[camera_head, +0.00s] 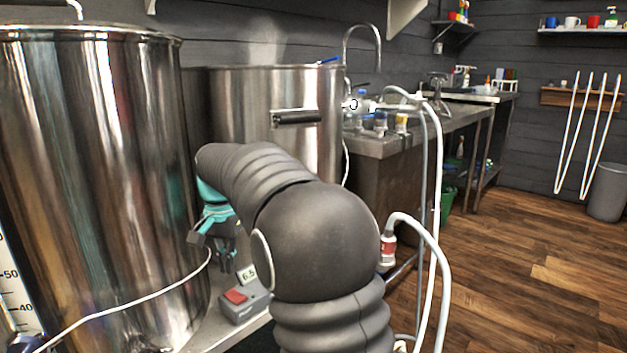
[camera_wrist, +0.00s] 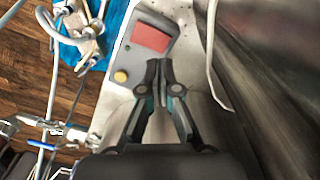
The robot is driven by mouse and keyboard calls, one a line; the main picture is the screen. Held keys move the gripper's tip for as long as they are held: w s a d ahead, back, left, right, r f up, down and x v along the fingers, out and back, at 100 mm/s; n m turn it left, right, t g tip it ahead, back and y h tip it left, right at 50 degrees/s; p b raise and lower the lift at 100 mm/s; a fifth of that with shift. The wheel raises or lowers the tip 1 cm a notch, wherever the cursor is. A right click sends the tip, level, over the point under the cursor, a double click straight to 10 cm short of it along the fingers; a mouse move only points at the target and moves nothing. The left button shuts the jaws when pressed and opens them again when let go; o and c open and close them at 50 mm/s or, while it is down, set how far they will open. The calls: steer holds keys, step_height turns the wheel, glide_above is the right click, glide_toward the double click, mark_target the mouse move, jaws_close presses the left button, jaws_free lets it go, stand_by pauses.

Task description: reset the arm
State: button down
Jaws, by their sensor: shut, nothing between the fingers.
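My arm reaches forward between two large steel kettles in the head view. My gripper (camera_head: 226,262) points down beside the left kettle (camera_head: 95,180), above the steel shelf. In the wrist view my gripper (camera_wrist: 160,68) is shut, its fingertips together with nothing between them. A grey control box (camera_wrist: 142,50) with a red panel and a yellow knob lies just beyond the fingertips. The same box shows in the head view (camera_head: 244,303), with a small "6.5" label above it. Whether the fingertips touch the box cannot be told.
The second kettle (camera_head: 290,90) stands behind my arm. A white cable (camera_head: 130,305) crosses in front of the left kettle. White hoses (camera_head: 436,200) hang to the right of my arm. A steel sink bench (camera_head: 390,145) stands behind. The wooden floor (camera_head: 530,270) at right is clear.

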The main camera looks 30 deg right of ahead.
mark_target(236, 302)
steer(key=shift+w+n, duration=0.25)
steer(key=shift+n, duration=0.15)
steer(key=shift+w+f+n, duration=0.1)
steer(key=shift+f+n, duration=0.2)
steer(key=shift+n, duration=0.1)
steer(key=f, duration=0.1)
steer(key=s+f+n, duration=0.1)
steer(key=f, duration=0.1)
steer(key=shift+s+f+n, duration=0.1)
steer(key=shift+s+n, duration=0.2)
steer(key=s, duration=0.1)
steer(key=s+n, duration=0.1)
steer(key=s, duration=0.1)
steer(key=shift+s+f+t, duration=0.15)
steer(key=shift+f+t, duration=0.05)
steer(key=shift+t, duration=0.1)
steer(key=s+r+n+t+p, duration=0.1)
steer(key=s+r+n+t, duration=0.1)
steer(key=s, duration=1.1)
steer(key=s+r+n+t+p, duration=0.2)
steer(key=s+t, duration=0.1)
steer(key=s, duration=1)
steer(key=shift+s+r, duration=0.15)
steer(key=shift+r, duration=0.2)
steer(key=c, duration=1.9)
jaws_free()
